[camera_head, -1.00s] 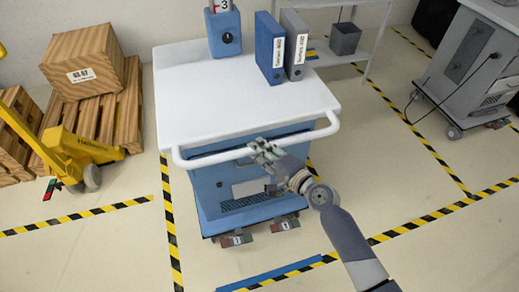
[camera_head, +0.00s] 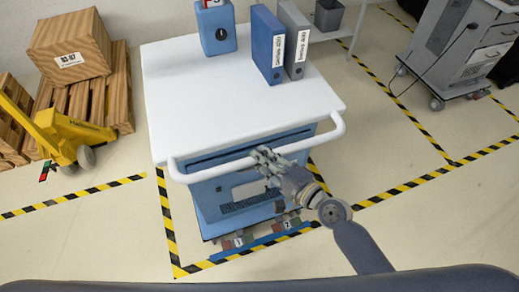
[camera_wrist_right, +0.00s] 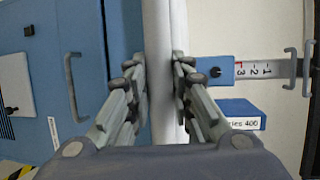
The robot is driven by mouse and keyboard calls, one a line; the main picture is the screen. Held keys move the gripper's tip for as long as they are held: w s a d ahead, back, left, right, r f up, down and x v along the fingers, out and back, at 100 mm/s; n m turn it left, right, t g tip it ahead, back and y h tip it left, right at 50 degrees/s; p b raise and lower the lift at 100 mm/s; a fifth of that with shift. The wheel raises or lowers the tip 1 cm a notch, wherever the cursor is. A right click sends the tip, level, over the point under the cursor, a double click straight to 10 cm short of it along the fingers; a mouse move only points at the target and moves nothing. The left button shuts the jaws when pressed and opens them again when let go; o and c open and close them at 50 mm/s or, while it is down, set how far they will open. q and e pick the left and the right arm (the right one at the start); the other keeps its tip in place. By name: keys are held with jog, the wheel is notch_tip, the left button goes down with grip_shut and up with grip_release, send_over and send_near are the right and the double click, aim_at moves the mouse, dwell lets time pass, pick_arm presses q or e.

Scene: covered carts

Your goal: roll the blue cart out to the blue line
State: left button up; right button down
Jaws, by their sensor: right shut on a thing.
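The blue cart (camera_head: 208,205) has a white top (camera_head: 240,105) and a white push handle (camera_head: 215,172) across its near side. My right gripper (camera_head: 262,158) is shut on the handle, right of its middle. In the right wrist view the handle bar (camera_wrist_right: 160,70) runs between the two fingers of my right gripper (camera_wrist_right: 160,85). The blue line (camera_head: 262,243) lies on the floor at the cart's near lower edge, just by the pedals (camera_head: 240,240). The cart hides part of the line. My left gripper is not in view.
A blue box (camera_head: 215,30) and two binders (camera_head: 268,45) stand on the cart top. A yellow pallet jack (camera_head: 70,135) and a pallet with a crate (camera_head: 70,48) are at the left. A grey cart (camera_head: 450,60) is at the right. Yellow-black tape (camera_head: 165,225) marks the floor.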

jog(key=shift+s+d+f, duration=0.1)
jog(key=shift+s+d, duration=0.15)
jog(key=shift+s, duration=0.5)
jog(key=shift+s+d+f, duration=0.1)
jog(key=shift+s+d, duration=0.15)
jog(key=shift+s, duration=0.5)
jog(key=shift+s+d+f, duration=0.1)
jog(key=shift+s+d, duration=0.15)
jog(key=shift+s, duration=0.5)
jog(key=shift+w+a, duration=0.1)
jog(key=shift+w, duration=0.1)
jog(key=c, duration=1.4)
grip_release()
jog(key=shift+w+a, duration=0.1)
jog(key=shift+w, duration=0.05)
jog(key=shift+r, duration=0.15)
jog(key=shift+v, duration=6)
